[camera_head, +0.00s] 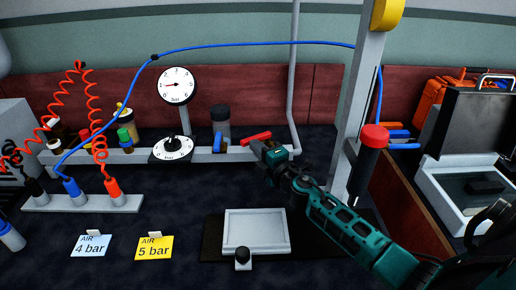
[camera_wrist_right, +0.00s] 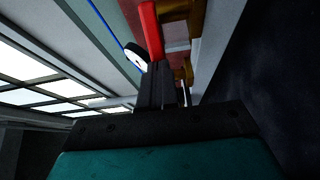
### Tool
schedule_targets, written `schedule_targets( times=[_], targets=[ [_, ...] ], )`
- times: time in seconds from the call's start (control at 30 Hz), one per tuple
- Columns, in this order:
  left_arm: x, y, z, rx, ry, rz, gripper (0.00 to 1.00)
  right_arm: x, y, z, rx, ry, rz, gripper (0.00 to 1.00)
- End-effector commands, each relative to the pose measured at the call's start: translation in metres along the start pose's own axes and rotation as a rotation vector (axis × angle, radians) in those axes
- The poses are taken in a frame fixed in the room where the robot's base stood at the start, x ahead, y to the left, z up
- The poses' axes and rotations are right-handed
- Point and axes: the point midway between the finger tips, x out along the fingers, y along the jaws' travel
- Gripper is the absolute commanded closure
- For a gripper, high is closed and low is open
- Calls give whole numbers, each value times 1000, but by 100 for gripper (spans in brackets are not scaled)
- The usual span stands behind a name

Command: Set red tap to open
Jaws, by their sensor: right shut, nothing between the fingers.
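The red tap's handle (camera_head: 257,138) lies nearly level, its right end a little higher, at the grey rail behind the work surface. In the right wrist view the red handle (camera_wrist_right: 151,30) is just beyond my fingertips, beside a brass-coloured fitting (camera_wrist_right: 182,12). My right gripper (camera_head: 259,148) is shut and empty, with its tips at the front of the handle. In the right wrist view the closed fingers (camera_wrist_right: 157,85) point at the handle's near end; whether they touch it I cannot tell. My left gripper is out of view.
A blue tap handle (camera_head: 217,141) stands left of the red one, near a round gauge (camera_head: 177,86). A black post with a red top (camera_head: 374,137) and a grey upright (camera_head: 357,110) stand right.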

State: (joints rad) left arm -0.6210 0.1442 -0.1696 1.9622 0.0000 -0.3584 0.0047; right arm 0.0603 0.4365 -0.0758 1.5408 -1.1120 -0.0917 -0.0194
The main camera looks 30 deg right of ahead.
Motion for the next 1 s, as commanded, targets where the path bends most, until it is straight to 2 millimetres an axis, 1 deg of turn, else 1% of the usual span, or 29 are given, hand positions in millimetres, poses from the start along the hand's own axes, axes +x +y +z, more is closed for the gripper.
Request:
schedule_targets(
  times=[0.23,0.57,0.77,1.0],
  targets=[
    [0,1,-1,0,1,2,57,1,0,-1,1,-12,0,100],
    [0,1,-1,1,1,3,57,5,0,-4,4,-88,1,100],
    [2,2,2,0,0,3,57,11,0,-8,7,-175,2,100],
    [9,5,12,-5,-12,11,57,22,-2,-12,7,-339,3,100]
  ],
)
